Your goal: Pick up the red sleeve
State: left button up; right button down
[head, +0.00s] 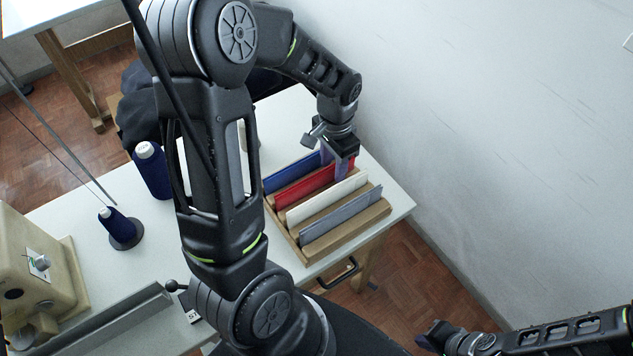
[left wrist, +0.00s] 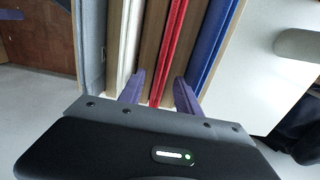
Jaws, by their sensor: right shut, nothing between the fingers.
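The red sleeve (head: 302,190) stands upright in a slot of the wooden rack (head: 352,232), between the blue sleeve (head: 290,178) and the white sleeve (head: 326,198). My left gripper (head: 334,162) is above the right part of the red sleeve. In the left wrist view the red sleeve (left wrist: 172,48) runs between the two purple fingers of my left gripper (left wrist: 159,78), one on each side. They are open with gaps to it; whether they reach below its top edge is unclear. My right gripper (head: 428,338) is shut and empty at lower right, away from the table.
A grey sleeve (head: 342,214) stands in the rack's front slot. Blue thread cones (head: 151,172) and a beige machine (head: 32,275) are on the table (head: 395,200) to the left. A white wall (head: 500,110) rises close behind the rack.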

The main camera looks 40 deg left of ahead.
pick_arm(q)
jog(key=shift+f, duration=0.45)
grip_shut()
dwell(0.5)
